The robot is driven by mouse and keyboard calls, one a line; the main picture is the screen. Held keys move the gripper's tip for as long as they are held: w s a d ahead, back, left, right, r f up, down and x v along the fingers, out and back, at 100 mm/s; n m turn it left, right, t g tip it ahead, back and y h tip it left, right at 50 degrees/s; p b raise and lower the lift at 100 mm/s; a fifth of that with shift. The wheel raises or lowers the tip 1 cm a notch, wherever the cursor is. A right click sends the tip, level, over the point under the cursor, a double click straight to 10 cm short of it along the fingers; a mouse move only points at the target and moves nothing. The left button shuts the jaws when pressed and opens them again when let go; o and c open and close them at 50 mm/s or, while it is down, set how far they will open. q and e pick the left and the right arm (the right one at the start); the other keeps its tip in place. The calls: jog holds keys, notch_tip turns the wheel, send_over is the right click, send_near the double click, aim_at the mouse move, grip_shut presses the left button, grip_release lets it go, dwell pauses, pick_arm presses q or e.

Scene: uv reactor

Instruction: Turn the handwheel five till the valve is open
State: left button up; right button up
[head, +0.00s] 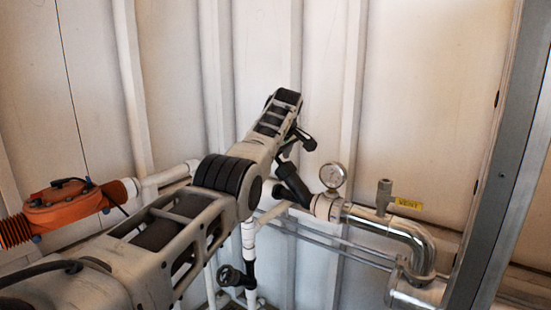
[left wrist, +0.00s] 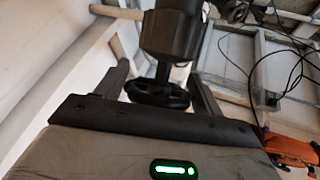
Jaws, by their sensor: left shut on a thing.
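A black handwheel (left wrist: 157,93) on a dark valve body (left wrist: 172,35) shows in the left wrist view. It sits between the two fingers of my left gripper (left wrist: 160,90), which is shut on it. In the head view my left gripper (head: 297,142) is at the upper end of a black valve body (head: 292,184) on the pipe. The wheel itself is mostly hidden there by the gripper and wrist. No mark showing how far the valve is open can be read. My right gripper is not in view.
A round pressure gauge (head: 332,175) stands just right of the valve. A yellow "VENT" label (head: 409,204) and a shiny bent pipe (head: 405,232) are farther right. Another dark handwheel (head: 230,275) is below. An orange unit (head: 70,203) is at left, a metal post (head: 510,150) at right.

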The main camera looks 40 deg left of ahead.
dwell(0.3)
pick_arm(q)
jog(key=o, duration=0.9)
jog(key=shift+d, duration=0.1)
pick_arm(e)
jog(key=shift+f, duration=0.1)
pick_arm(q)
jog(key=shift+d+r+b, duration=0.1)
jog(key=shift+r+b, duration=0.15)
jog(key=shift+b, duration=0.05)
jog(key=b+v, duration=0.3)
jog(key=v, duration=1.2)
jog(key=shift+s+r, duration=0.1)
jog(key=shift+r, duration=0.05)
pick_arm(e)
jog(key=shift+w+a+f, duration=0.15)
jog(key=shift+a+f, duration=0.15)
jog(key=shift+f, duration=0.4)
